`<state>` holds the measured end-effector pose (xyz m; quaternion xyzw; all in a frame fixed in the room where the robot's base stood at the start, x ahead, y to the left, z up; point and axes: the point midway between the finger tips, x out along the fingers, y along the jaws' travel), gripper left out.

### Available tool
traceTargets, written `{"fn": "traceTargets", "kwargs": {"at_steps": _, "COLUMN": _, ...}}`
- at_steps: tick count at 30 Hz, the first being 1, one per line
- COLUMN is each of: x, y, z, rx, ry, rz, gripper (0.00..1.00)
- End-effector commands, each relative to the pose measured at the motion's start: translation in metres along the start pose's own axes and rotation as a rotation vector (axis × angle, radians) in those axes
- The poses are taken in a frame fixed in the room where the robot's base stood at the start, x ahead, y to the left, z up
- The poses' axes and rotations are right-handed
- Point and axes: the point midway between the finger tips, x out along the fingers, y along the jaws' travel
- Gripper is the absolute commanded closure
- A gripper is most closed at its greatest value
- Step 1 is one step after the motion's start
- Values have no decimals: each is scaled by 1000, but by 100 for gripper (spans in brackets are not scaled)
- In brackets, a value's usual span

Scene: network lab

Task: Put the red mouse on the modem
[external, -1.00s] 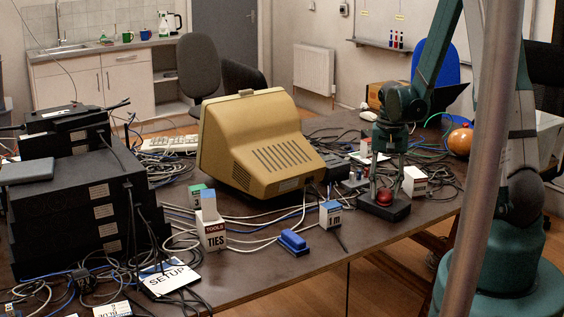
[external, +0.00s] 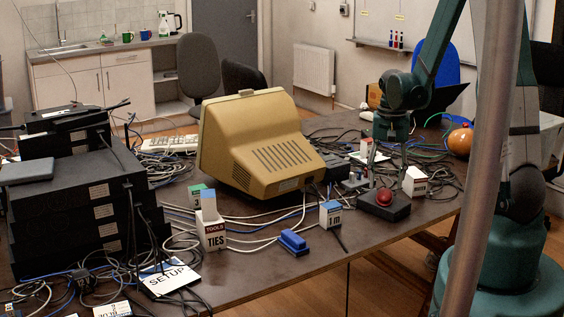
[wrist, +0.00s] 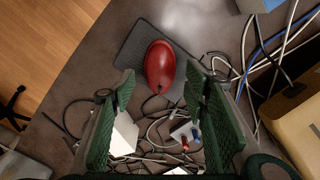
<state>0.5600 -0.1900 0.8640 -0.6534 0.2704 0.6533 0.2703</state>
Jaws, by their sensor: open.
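The red mouse (external: 384,196) rests on top of the black box (external: 396,212), which looks like the modem, near the table's front right edge. In the wrist view the red mouse (wrist: 160,66) lies on the box's dark ribbed top (wrist: 133,58), toward its middle. My gripper (external: 388,162) is above the mouse, apart from it. In the wrist view my gripper (wrist: 160,105) has its two green fingers spread wide with nothing between them, the mouse lying beyond the tips.
The beige monitor (external: 260,145) stands left of the box. A white box (external: 414,182) stands close behind the mouse to the right, amid cables. A small blue-topped box (external: 330,214) and a blue item (external: 293,241) lie to the left. The front table edge is close.

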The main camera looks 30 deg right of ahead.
Motion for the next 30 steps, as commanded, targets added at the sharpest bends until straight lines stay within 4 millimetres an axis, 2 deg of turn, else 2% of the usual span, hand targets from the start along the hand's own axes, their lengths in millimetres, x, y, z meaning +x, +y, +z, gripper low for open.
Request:
{"fn": "traceTargets", "kwargs": {"at_steps": 18, "x": -73, "y": 0, "z": 0, "rx": 0, "ry": 0, "rz": 0, "gripper": 55}}
{"fn": "traceTargets", "kwargs": {"at_steps": 24, "x": -85, "y": 0, "z": 0, "rx": 0, "ry": 0, "rz": 0, "gripper": 55}}
{"fn": "traceTargets", "kwargs": {"at_steps": 30, "x": -88, "y": 0, "z": 0, "rx": 0, "ry": 0, "rz": 0, "gripper": 55}}
